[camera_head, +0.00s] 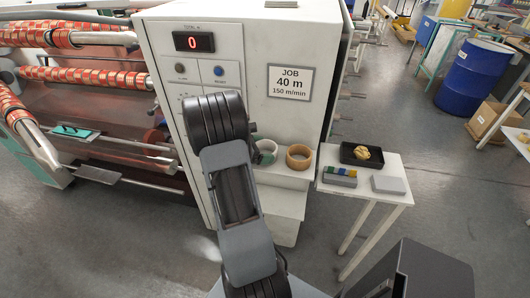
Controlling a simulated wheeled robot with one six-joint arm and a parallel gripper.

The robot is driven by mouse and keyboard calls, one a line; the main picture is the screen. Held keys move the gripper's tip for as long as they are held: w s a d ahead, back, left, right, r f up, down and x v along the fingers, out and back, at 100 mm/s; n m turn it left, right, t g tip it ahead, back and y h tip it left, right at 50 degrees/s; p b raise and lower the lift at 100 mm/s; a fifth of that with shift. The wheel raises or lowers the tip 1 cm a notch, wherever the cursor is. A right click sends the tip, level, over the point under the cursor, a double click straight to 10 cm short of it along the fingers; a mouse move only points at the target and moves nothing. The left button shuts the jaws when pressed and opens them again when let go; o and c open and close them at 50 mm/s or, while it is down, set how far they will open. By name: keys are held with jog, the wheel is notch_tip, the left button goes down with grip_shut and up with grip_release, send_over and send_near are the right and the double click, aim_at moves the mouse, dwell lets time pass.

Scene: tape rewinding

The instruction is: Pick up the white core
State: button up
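A whitish ring with a green part (266,152), which looks like the white core, stands on the pale shelf (285,178) at the front of the machine cabinet. My arm partly hides its left side. A tan-brown ring (299,157) sits just right of it on the same shelf, with its opening facing forward and up. My arm rises through the middle of the view, in front of the cabinet. My gripper does not show, so I cannot see whether it is near or touching either ring.
The cabinet has a red display (194,42) reading 0 and a JOB sign (290,83). A small white table (372,200) at right bears a black tray (347,160) with a yellow crumpled piece, a coloured block (340,175) and a grey box (388,184). Patterned rollers (85,73) stand left.

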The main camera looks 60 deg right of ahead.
jog(key=c, duration=0.4)
jog(key=shift+o, duration=0.2)
jog(key=shift+r, duration=0.1)
